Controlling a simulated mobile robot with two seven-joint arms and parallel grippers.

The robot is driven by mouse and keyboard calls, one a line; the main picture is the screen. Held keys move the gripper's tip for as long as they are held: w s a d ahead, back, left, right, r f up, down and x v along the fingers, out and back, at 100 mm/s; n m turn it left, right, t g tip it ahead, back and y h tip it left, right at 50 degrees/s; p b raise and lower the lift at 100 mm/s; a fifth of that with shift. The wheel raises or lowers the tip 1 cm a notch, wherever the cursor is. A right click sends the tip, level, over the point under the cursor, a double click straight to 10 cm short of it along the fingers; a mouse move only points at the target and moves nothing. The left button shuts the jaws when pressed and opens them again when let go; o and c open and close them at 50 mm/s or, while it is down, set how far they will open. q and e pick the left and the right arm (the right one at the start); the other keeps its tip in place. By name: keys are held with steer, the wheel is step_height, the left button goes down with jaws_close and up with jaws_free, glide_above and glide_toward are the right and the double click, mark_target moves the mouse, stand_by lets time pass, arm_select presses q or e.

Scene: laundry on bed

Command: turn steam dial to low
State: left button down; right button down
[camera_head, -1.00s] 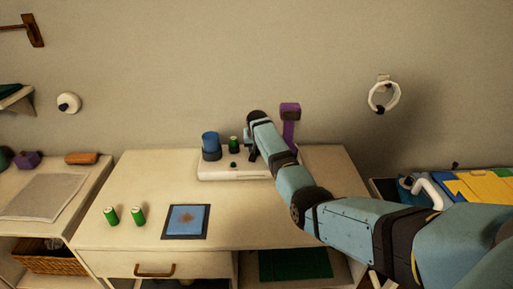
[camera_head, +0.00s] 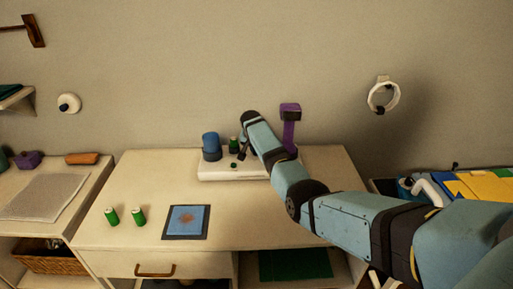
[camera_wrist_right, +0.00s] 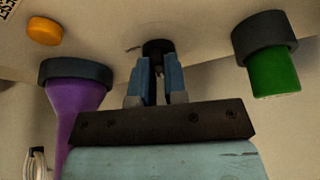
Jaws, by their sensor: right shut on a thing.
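A white flat unit (camera_head: 215,174) stands at the back of the table against the wall. My right arm reaches over it from the right, and my right gripper (camera_head: 242,152) is at its top, partly hidden by the wrist. In the right wrist view the gripper (camera_wrist_right: 158,66) is shut on a small dark round knob, the dial (camera_wrist_right: 157,46), on the pale surface. Its markings and setting cannot be read. My left gripper is not in view.
On the unit stand a blue cylinder (camera_head: 210,144), a green cylinder (camera_head: 234,143) and a purple piece (camera_head: 289,132), close around the gripper. An orange button (camera_wrist_right: 45,31) shows in the wrist view.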

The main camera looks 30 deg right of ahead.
steer(key=shift+w+f+m+g+b, duration=0.1)
steer(key=shift+m+g+b, duration=0.35)
steer(key=shift+m, duration=0.55)
steer(key=m+h+b, duration=0.1)
steer(key=m+b, duration=0.1)
steer(key=shift+a+f+m+g, duration=0.1)
steer(key=shift+m+g, duration=0.2)
steer(key=shift+g, duration=0.05)
steer(key=m+g+b, duration=0.1)
steer(key=m+b, duration=0.1)
steer(key=b, duration=0.1)
steer(key=shift+w+m, duration=0.15)
steer(key=shift+m, duration=0.15)
arm_select(q)
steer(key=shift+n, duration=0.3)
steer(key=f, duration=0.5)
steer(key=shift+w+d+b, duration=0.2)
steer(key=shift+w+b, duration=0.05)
steer(key=shift+b, duration=0.05)
arm_select(e)
steer(key=shift+m, duration=0.4)
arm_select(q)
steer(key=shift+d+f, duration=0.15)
arm_select(e)
steer(key=shift+r+m+g, duration=0.2)
steer(key=shift+m+g, duration=0.1)
